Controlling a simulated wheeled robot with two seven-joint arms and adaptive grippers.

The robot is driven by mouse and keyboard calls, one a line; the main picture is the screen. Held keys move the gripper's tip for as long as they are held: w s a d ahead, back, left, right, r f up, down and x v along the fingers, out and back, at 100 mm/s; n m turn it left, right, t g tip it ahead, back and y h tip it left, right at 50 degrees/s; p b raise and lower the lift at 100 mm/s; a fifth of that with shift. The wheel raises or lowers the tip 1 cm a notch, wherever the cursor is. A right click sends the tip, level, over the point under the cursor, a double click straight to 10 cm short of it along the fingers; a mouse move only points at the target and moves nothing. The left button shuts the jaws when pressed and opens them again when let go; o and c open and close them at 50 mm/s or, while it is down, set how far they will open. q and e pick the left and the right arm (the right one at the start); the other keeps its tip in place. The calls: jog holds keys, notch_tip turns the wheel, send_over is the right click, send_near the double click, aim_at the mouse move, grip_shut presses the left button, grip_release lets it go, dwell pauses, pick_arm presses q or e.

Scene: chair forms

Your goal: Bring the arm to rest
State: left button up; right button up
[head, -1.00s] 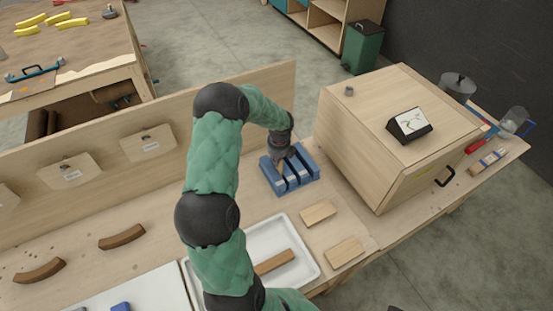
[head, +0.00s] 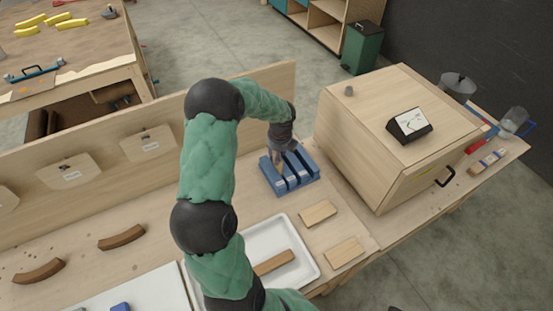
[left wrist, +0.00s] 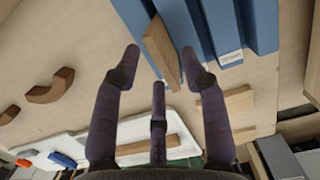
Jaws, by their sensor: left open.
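My left gripper (head: 283,146) is over the blue slotted block (head: 309,176) on the bench. In the left wrist view its dark fingers (left wrist: 160,62) are spread open. A wooden piece (left wrist: 160,46) shows between the fingertips, with clear gaps to both sides; it stands at a slot of the blue block (left wrist: 262,25). How deep it sits is hard to tell. My right gripper is not in view.
A white tray (head: 302,240) with a wooden bar (head: 273,262) lies nearer, beside two flat wooden pieces (head: 318,213) (head: 344,251). A large wooden box (head: 355,140) stands close on the right. A wooden back panel (head: 262,92) runs behind. Curved pieces (head: 121,237) lie left.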

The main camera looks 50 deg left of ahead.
pick_arm(q)
jog(key=r, duration=0.5)
jog(key=d+r, duration=0.1)
jog(key=r, duration=0.1)
jog(key=shift+s+r, duration=0.15)
jog(key=shift+r, duration=0.05)
